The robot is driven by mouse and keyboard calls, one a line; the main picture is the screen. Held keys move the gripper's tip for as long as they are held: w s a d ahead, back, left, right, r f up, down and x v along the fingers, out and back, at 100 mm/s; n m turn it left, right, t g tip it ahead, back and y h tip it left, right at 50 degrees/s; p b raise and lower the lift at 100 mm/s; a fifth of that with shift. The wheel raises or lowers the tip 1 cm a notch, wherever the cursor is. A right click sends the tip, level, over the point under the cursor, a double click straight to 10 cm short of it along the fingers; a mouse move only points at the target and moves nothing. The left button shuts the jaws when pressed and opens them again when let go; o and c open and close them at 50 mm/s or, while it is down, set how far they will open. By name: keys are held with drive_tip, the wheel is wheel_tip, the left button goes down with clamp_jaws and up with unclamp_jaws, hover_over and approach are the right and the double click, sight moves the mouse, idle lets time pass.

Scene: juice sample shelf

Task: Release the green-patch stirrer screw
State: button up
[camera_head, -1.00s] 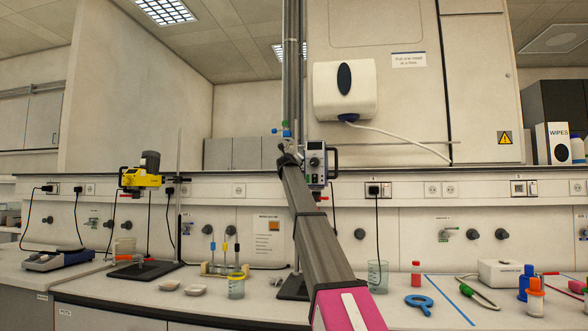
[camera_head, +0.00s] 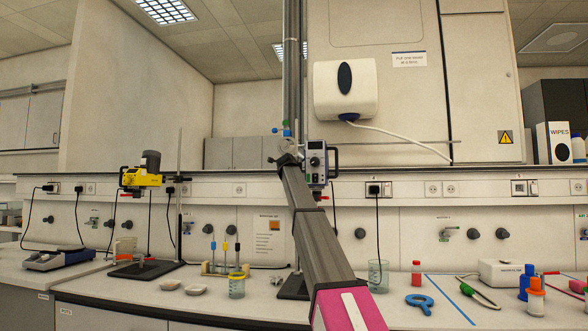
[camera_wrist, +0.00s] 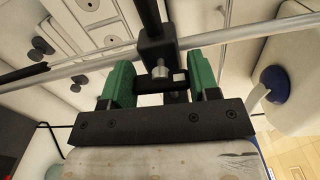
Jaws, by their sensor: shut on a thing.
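A grey-blue stirrer (camera_head: 316,164) with a dark front panel is mounted on an upright stand at mid-picture, beside the end of my arm. Small green and blue parts (camera_head: 286,128) show just above my wrist in the head view. In the wrist view, my gripper (camera_wrist: 161,88) has its two green fingers on either side of a dark crosspiece, the stirrer screw (camera_wrist: 176,84), and is shut on it. A silver pin (camera_wrist: 160,70) shows above it on a black clamp block (camera_wrist: 157,48). My arm hides much of the stand.
A yellow stirrer (camera_head: 140,177) stands at left on its own stand. A metal rod (camera_wrist: 235,38) crosses close to my fingers. A towel dispenser (camera_head: 346,89) hangs above right.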

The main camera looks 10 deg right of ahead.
drive_tip(key=shift+n, duration=0.5)
drive_tip(key=o, duration=0.9)
drive_tip(key=v, duration=1)
drive_tip(key=shift+s+a, duration=0.15)
drive_tip(key=shift+s, duration=0.25)
